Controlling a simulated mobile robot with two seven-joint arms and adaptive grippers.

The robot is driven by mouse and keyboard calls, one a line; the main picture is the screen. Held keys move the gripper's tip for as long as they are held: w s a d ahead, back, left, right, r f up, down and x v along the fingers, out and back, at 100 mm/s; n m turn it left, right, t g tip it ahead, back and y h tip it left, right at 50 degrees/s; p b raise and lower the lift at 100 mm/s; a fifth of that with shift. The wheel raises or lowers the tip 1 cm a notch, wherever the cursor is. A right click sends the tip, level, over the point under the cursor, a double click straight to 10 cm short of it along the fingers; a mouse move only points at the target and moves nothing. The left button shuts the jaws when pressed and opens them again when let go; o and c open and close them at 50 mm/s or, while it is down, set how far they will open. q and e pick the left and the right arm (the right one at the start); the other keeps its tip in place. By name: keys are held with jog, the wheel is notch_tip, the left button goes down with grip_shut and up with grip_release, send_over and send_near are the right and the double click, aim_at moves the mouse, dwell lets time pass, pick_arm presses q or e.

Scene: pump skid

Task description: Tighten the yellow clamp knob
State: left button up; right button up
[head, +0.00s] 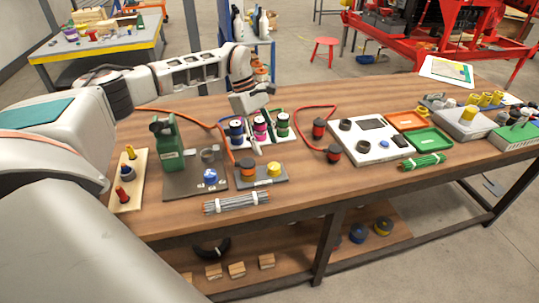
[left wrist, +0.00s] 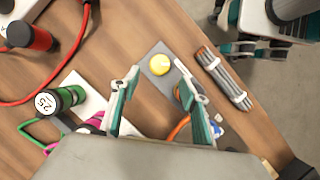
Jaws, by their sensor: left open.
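The yellow knob (head: 273,169) stands on a small grey plate (head: 258,181) near the table's front edge, beside an orange and black knob (head: 247,168). In the left wrist view, the yellow knob (left wrist: 160,64) shows round from above, just past the fingertips. My left gripper (left wrist: 160,84) is open and empty, its teal and white fingers spread on either side below the knob in the picture. In the head view, the left gripper (head: 257,108) is above the table, behind the plate. What looks like my right gripper (left wrist: 242,38) shows at the wrist view's top right, its jaws unclear.
A bundle of grey rods (head: 236,202) lies in front of the plate. A green pump stand (head: 168,145) is to the left. Spools (head: 260,128) stand behind, near orange hoses (head: 315,107). A white panel (head: 369,139) is to the right.

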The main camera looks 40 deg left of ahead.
pick_arm(q)
jog(key=shift+v, duration=2)
jog(key=s+d+f+n+t+h, duration=0.2)
jog(key=s+d+n+h, duration=0.3)
jog(key=d, duration=0.8)
jog(key=s+d+f+n+t+h, duration=0.1)
jog(key=d+f+n+t+h, duration=0.2)
jog(key=d+n, duration=0.75)
jog(key=s+d+f+n+t+h, duration=0.2)
jog(key=d+h, duration=0.3)
jog(key=d, duration=1.2)
jog(key=s+a+f+n+t+y, duration=0.2)
jog(key=s+a+f+n+y, duration=0.5)
jog(key=f+n, duration=0.4)
jog(key=s+a+f+n+t+y, duration=0.2)
jog(key=s+a+f+n+y, duration=0.5)
jog(key=n, duration=1.5)
jog(key=s+a+f, duration=0.3)
jog(key=f, duration=0.1)
jog(key=shift+a+y, duration=0.4)
